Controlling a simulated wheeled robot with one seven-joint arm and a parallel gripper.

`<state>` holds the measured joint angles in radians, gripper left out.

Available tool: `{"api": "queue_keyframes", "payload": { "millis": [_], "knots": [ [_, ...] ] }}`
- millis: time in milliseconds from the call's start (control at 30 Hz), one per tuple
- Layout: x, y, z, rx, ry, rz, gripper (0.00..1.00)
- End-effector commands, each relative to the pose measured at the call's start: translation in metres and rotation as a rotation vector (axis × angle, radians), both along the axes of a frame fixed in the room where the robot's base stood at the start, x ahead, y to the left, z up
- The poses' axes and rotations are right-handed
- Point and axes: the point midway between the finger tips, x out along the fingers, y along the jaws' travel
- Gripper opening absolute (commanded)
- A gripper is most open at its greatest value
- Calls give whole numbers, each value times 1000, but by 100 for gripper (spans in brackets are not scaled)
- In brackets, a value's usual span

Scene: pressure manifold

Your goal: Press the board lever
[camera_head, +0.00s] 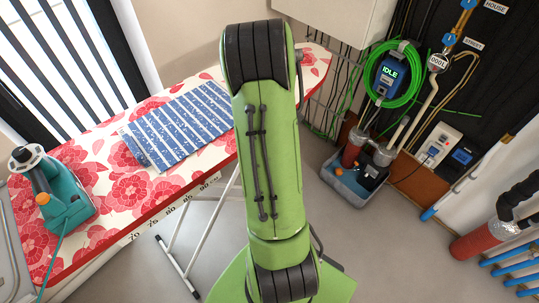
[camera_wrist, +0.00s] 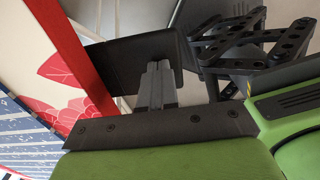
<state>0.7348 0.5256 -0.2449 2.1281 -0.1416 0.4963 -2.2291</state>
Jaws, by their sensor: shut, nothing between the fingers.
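The ironing board (camera_head: 108,180) stands at the left in the head view, with a red edge and a floral cover. Its red edge (camera_wrist: 82,62) runs down the left of the wrist view. My gripper (camera_wrist: 206,48) shows there as black linked fingers at the upper right. The fingers are shut and empty, just right of the board edge in the picture. I cannot make out the board lever for certain in either view. In the head view my green arm hides my gripper and part of the board's right side.
A grey-blue tub (camera_head: 352,188) with a pump unit, a green hose coil (camera_head: 372,82) and red-and-blue pipework (camera_head: 478,243) are at the right. Grey floor lies between.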

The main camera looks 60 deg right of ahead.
Motion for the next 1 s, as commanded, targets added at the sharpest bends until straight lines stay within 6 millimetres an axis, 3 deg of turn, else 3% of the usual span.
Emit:
{"api": "queue_keyframes", "payload": {
  "millis": [633, 1000],
  "knots": [
    [-6, 1, -39, -49, -213, 0, 0],
    [-5, 2, -38, -48, -213, 1, 0]
  ]
}}
